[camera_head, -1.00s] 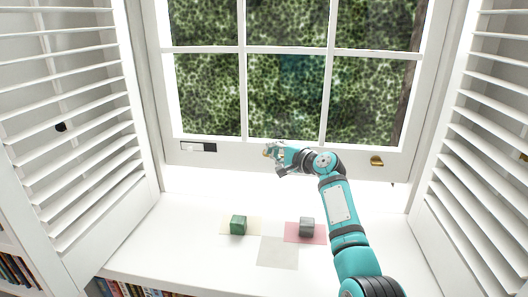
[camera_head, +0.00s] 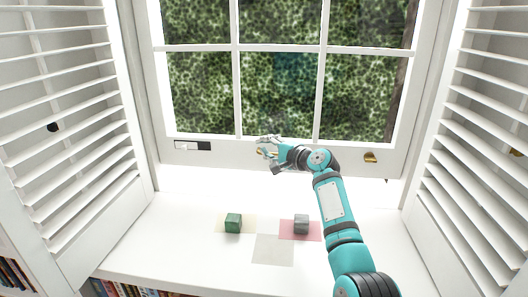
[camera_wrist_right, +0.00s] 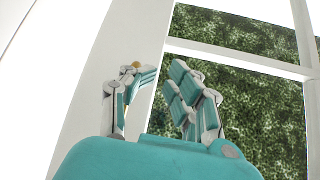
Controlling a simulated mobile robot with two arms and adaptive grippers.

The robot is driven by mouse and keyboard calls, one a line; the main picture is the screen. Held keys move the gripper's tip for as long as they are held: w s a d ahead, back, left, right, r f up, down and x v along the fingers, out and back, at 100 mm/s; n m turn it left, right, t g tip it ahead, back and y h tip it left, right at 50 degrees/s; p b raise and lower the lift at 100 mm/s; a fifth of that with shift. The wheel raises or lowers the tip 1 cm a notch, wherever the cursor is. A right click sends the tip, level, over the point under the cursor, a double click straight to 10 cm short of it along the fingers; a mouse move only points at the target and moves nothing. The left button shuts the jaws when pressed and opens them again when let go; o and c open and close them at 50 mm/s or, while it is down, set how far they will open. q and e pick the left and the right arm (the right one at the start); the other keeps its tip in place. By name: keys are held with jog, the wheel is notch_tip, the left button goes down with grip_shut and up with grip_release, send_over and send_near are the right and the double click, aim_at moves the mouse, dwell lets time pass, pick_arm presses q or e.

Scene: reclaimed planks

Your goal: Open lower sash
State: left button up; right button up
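The lower sash (camera_head: 232,156) is a white frame with several panes, facing me across the sill. A brass lift (camera_head: 370,157) sits on the right of its bottom rail. A second brass piece (camera_wrist_right: 135,65) shows at the tip of the left finger in the right wrist view, mostly hidden by the gripper. My right gripper (camera_head: 263,147) is at the middle of the bottom rail, and its fingers stand apart in the right wrist view (camera_wrist_right: 160,90). I cannot tell whether it touches the brass piece. My left gripper is out of view.
A green cube (camera_head: 233,223) stands on a cream patch, and a grey cube (camera_head: 301,224) on a pink patch (camera_head: 286,235). White louvred shutters (camera_head: 70,130) flank the window on both sides. A black-and-white latch plate (camera_head: 192,146) is on the rail's left.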

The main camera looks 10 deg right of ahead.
jog(key=s+a+v, duration=0.1)
jog(key=a+v, duration=0.1)
jog(key=v, duration=0.9)
jog(key=shift+s, duration=0.3)
jog(key=shift+d, duration=0.1)
